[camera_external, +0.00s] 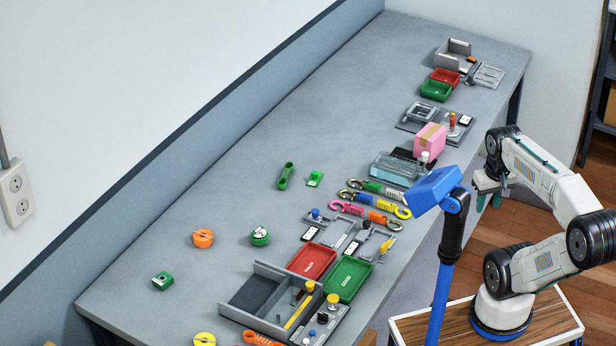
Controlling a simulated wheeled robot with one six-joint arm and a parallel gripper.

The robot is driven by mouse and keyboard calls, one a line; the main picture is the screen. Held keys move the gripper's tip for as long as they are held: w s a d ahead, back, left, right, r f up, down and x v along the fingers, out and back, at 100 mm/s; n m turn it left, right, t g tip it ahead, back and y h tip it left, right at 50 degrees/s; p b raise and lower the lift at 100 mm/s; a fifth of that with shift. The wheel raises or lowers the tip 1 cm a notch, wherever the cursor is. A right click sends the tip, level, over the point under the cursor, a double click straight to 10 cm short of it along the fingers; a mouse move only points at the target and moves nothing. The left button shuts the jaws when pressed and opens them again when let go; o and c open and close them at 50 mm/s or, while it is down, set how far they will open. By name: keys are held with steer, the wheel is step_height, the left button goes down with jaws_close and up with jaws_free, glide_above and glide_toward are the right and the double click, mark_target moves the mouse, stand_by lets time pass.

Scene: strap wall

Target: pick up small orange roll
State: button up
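A small orange roll (203,238) lies flat on the grey table (225,195), left of the middle, with clear table around it. My gripper (488,203) is in the air at the right, beyond the table's right edge and far from the roll. It points down, its two fingers look apart, and nothing shows between them.
A yellow roll (204,339) and an orange piece (262,339) are at the bottom. Trays, carabiners and a pink box (429,141) line the right side.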

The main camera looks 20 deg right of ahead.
stand_by(0.3)
steer(key=o, duration=0.9)
steer(key=shift+w, duration=0.1)
